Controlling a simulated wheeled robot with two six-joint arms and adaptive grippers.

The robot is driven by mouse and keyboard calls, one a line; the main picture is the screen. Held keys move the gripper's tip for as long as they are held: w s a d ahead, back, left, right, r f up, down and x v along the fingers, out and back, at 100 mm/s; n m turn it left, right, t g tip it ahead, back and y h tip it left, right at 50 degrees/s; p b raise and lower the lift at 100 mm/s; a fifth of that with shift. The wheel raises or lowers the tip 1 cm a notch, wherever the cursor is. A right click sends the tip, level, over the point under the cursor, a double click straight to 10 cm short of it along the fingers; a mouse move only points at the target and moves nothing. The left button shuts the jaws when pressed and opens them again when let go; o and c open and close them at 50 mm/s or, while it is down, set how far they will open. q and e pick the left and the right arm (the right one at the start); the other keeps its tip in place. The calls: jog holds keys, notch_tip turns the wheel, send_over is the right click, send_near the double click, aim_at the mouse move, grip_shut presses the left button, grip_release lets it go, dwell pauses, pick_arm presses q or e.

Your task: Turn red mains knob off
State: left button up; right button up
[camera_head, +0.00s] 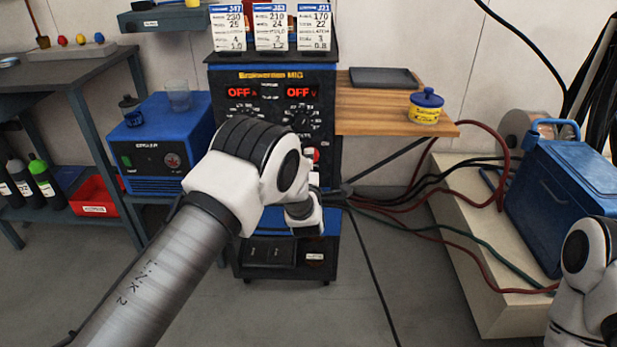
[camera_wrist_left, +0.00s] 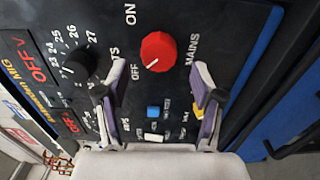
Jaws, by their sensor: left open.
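The red mains knob (camera_wrist_left: 158,51) is on the welder's dark front panel in the left wrist view, with ON and OFF printed beside it. A pale mark on the knob points toward the OFF side. My left gripper (camera_wrist_left: 160,77) is open and empty, its two fingertips apart to either side, just short of the knob in the picture. I cannot tell whether they touch the panel. The welder's two displays (camera_head: 271,92) read OFF.
A wooden side shelf (camera_head: 375,112) with a blue-lidded tub (camera_head: 426,106) adjoins the welder on the right. A blue machine (camera_head: 158,140) stands left. Cables (camera_head: 410,205) run right over a pale plinth (camera_head: 470,230) bearing a blue cooler box (camera_head: 560,195).

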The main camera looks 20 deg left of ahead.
pick_arm(q)
jog(key=v, duration=0.9)
jog(key=shift+s, duration=0.25)
jog(key=shift+r, duration=0.1)
jog(key=s+a+f+g, duration=0.2)
jog(key=s+a+f, duration=0.15)
jog(key=f, duration=0.35)
jog(key=s+a+f+g, duration=0.2)
jog(key=s+a+f, duration=0.15)
jog(key=f, duration=0.25)
jog(key=s+f+m+g+h, duration=0.2)
jog(key=s+f+m+g, duration=0.4)
jog(key=s, duration=0.7)
jog(key=s+f+m+g+h, duration=0.1)
jog(key=s+f+m+g, duration=0.25)
jog(key=s+f, duration=0.65)
jog(key=s+d+r+m+g+h, duration=0.1)
jog(key=s+m+g, duration=0.1)
jog(key=s+m, duration=0.45)
jog(key=s+d+r+m+g+h, duration=0.1)
jog(key=s+d+m+g, duration=0.1)
jog(key=s+m, duration=0.45)
notch_tip(320, 180, up, 25)
jog(key=n+p, duration=0.1)
jog(key=p, duration=2.3)
jog(key=shift+s+a+p, duration=0.2)
jog(key=shift+s+p, duration=0.15)
jog(key=shift+s, duration=0.05)
